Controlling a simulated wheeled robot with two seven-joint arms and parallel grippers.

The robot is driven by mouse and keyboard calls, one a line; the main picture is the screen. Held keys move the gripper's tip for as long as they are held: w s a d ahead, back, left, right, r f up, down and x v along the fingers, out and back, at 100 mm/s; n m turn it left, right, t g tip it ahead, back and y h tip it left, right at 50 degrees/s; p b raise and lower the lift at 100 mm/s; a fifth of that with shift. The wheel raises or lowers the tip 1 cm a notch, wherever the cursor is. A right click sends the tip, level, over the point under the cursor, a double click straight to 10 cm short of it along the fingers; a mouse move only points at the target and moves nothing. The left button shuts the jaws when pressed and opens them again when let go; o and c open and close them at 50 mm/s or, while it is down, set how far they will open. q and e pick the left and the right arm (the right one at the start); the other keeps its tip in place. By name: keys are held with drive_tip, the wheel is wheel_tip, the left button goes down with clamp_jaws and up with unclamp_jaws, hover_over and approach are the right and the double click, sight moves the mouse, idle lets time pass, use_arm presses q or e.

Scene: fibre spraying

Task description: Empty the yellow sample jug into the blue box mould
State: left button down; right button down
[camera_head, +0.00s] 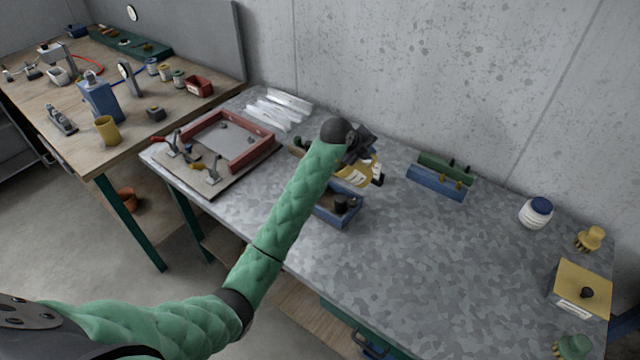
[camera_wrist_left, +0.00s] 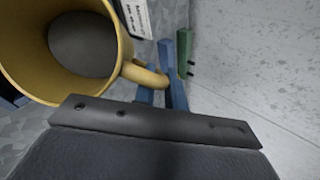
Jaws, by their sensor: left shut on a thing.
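The yellow sample jug (camera_head: 357,177), with a white label, is in the middle of the metal table area. My left gripper (camera_head: 362,152) is shut on it, and the jug's mouth faces the left wrist view (camera_wrist_left: 42,92). A grey-brown surface shows inside; I cannot tell whether it is contents or the jug's bottom. The blue box mould (camera_head: 336,219) lies just below the jug in the head view, partly behind my arm, with a dark round piece inside. My right gripper is out of view.
A red frame (camera_head: 262,153) with clamps sits left of the mould, with white strips (camera_head: 280,107) behind. Blue (camera_head: 436,184) and green (camera_head: 447,168) bars lie right. A white jar (camera_head: 536,214) and a yellow box (camera_head: 583,285) stand far right. The table's middle right is clear.

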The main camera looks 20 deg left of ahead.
use_arm(q)
drive_tip(key=shift+s+a, duration=0.1)
drive_tip(key=shift+a, duration=0.05)
drive_tip(key=shift+f, duration=0.2)
